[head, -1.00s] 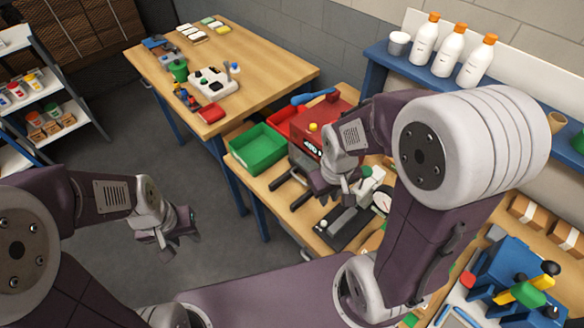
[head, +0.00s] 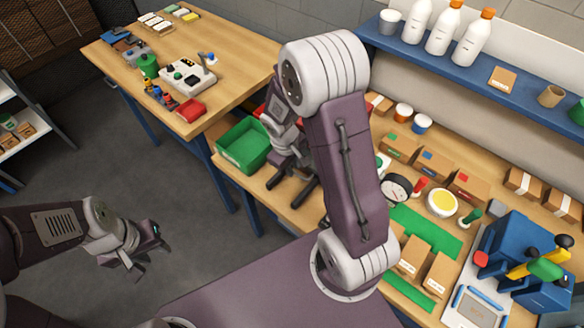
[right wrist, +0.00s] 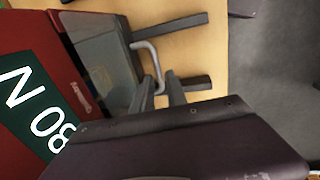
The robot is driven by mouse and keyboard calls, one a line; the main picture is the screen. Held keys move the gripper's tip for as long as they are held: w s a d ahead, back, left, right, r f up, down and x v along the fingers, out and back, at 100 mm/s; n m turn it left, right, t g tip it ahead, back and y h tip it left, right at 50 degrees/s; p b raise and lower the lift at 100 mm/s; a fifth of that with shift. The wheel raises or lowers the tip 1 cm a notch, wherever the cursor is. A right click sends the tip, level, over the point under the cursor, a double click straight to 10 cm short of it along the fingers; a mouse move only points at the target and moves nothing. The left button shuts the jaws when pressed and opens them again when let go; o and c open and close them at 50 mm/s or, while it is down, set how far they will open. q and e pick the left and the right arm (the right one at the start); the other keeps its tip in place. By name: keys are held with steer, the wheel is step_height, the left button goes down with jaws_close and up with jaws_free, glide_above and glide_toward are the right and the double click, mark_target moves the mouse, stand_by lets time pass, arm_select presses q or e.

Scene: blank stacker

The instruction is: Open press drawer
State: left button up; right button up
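The red press (right wrist: 22,40) fills the left of the right wrist view, with a dark green label on it. Its grey drawer front (right wrist: 104,60) carries a thin grey loop handle (right wrist: 153,57). My right gripper (right wrist: 160,92) has its two fingers apart, with the near end of the handle appearing between them; I cannot tell whether they touch it. In the head view my right arm hides most of the press, and my right gripper (head: 287,150) is in front of it. My left gripper (head: 148,250) is open and empty above the floor at lower left.
A green bin (head: 243,147) stands left of the press. Dark bars (head: 303,192) stick out at the press's front. A pressure gauge (head: 397,188), cartons and a blue machine (head: 520,255) crowd the bench to the right. The floor at left is clear.

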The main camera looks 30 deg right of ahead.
steer(key=shift+s+d+f, duration=0.15)
steer(key=shift+d+f, duration=0.05)
steer(key=shift+f, duration=0.15)
steer(key=shift+s+d, duration=0.15)
steer(key=shift+s, duration=0.1)
steer(key=shift+w, duration=0.2)
jaws_close()
stand_by(0.8)
